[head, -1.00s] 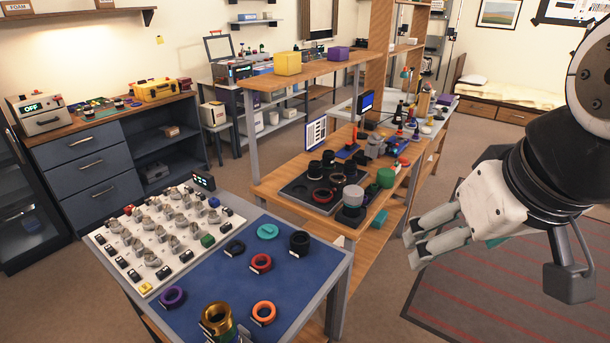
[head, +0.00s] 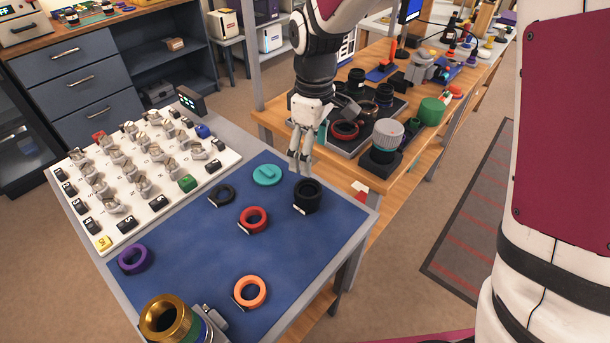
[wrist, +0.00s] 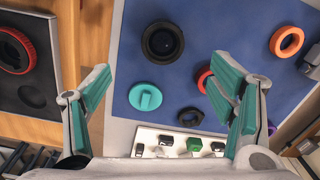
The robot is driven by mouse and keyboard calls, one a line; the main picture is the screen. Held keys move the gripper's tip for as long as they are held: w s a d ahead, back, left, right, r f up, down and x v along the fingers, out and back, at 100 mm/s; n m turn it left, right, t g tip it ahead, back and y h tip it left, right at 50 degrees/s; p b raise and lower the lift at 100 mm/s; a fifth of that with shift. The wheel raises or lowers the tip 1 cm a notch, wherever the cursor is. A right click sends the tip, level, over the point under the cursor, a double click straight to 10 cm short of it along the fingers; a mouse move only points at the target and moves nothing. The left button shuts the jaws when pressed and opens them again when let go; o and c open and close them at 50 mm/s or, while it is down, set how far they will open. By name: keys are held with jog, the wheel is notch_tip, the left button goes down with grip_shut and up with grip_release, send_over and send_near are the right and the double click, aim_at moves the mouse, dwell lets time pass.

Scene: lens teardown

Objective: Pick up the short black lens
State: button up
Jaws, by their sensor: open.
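The short black lens (head: 308,195) stands upright on the blue mat (head: 200,272), near the mat's right corner. In the wrist view the lens (wrist: 162,42) shows from above as a dark round ring, beyond and between my fingertips. My gripper (head: 301,168) is open and empty, pointing down. In the head view it appears just behind and slightly left of the lens. In the wrist view its teal-padded fingers (wrist: 168,88) are spread wide, with a teal cap (wrist: 145,97) between them, and neither finger touches the lens.
A red ring (head: 253,219), a thin black ring (head: 222,195), an orange ring (head: 250,291) and a purple ring (head: 134,259) lie on the mat. A brass lens part (head: 168,318) stands at the front. A white board (head: 135,225) with several knobs is at left. A wooden bench (head: 418,160) stands behind.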

aim_at(308, 188)
jog(key=f, duration=0.8)
jog(key=shift+a+f, duration=0.2)
jog(key=shift+f, duration=0.15)
jog(key=shift+s+a+f, duration=0.1)
jog(key=shift+s+f, duration=0.05)
jog(key=shift+f, duration=1.25)
jog(key=shift+s+a+f, duration=0.1)
jog(key=shift+s+f, duration=0.05)
jog(key=shift+f, duration=1.25)
jog(key=c, duration=1.4)
